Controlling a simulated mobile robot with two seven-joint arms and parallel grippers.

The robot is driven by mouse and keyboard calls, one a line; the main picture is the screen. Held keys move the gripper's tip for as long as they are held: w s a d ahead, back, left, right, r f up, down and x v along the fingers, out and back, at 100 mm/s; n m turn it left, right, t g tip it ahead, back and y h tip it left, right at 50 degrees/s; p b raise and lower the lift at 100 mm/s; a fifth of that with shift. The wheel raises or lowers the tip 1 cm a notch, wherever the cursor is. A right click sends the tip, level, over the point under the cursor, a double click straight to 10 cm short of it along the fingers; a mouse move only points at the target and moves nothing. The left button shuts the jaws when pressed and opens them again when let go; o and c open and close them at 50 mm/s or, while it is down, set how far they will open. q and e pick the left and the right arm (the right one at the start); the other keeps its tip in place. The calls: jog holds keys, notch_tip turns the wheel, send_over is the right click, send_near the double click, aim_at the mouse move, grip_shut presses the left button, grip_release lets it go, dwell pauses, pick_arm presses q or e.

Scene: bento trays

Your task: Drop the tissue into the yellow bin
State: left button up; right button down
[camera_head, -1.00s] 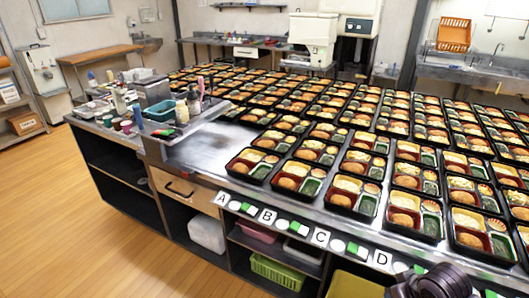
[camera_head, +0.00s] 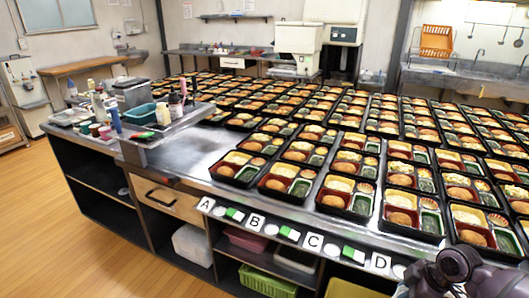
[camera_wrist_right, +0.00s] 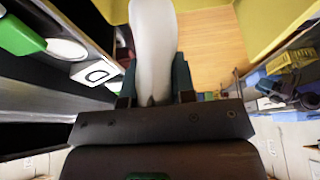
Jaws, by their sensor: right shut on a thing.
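The white tissue (camera_wrist_right: 153,45) is pinched between the fingers of my right gripper (camera_wrist_right: 155,85) in the right wrist view and extends upward past the fingertips. The yellow bin (camera_head: 345,288) shows only as a small piece at the bottom edge of the head view, below the counter. Yellow walls that look like the bin (camera_wrist_right: 270,30) appear at the top of the right wrist view, beyond the tissue. Part of my right arm shows at the bottom right of the head view; its fingers are not visible there. My left gripper is not in view.
The counter (camera_head: 200,160) holds many bento trays and has front-edge labels A to D. Shelves below hold a green basket (camera_head: 268,284) and a white container (camera_head: 192,243). Wooden floor (camera_head: 70,225) is open at left. A blue object (camera_wrist_right: 282,57) shows in the wrist view.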

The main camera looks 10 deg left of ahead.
jog(key=shift+f, duration=0.6)
notch_tip(320, 180, down, 3)
jog(key=shift+r+b, duration=0.1)
jog(key=shift+b, duration=1)
jog(key=shift+f+b, duration=0.4)
jog(key=shift+f, duration=0.3)
jog(key=c, duration=1)
grip_release()
jog(key=shift+o, duration=0.7)
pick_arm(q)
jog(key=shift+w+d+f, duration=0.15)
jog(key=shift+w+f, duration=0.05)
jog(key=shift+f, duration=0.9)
